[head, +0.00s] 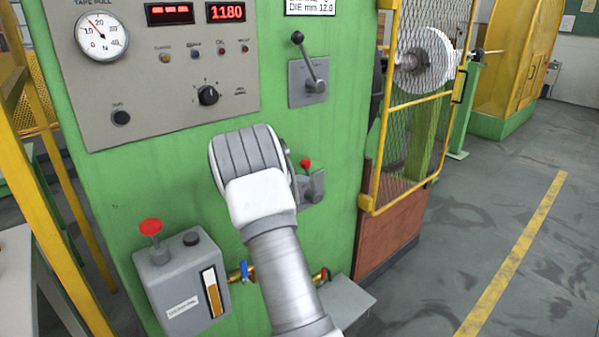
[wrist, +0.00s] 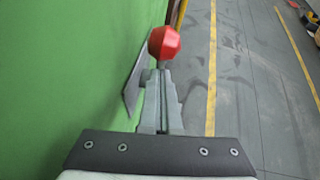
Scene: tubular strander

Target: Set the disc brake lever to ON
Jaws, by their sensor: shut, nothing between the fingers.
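A small lever with a red knob (head: 306,164) sits on a grey bracket (head: 316,186) on the green machine front, just right of my wrist in the head view. No label on it is readable, and my arm hides part of its mount. In the wrist view the red knob (wrist: 164,42) shows just beyond the tips of my gripper (wrist: 162,76). The fingers are together and empty, pointing along the green panel. I cannot tell whether they touch the lever. In the head view my wrist hides the fingers.
A black-knobbed lever (head: 312,72) on a grey plate is above. A control panel (head: 160,110) with gauge and dials is upper left. A grey box (head: 183,275) with a red button is lower left. A yellow mesh guard (head: 415,110) stands right; the floor beyond is clear.

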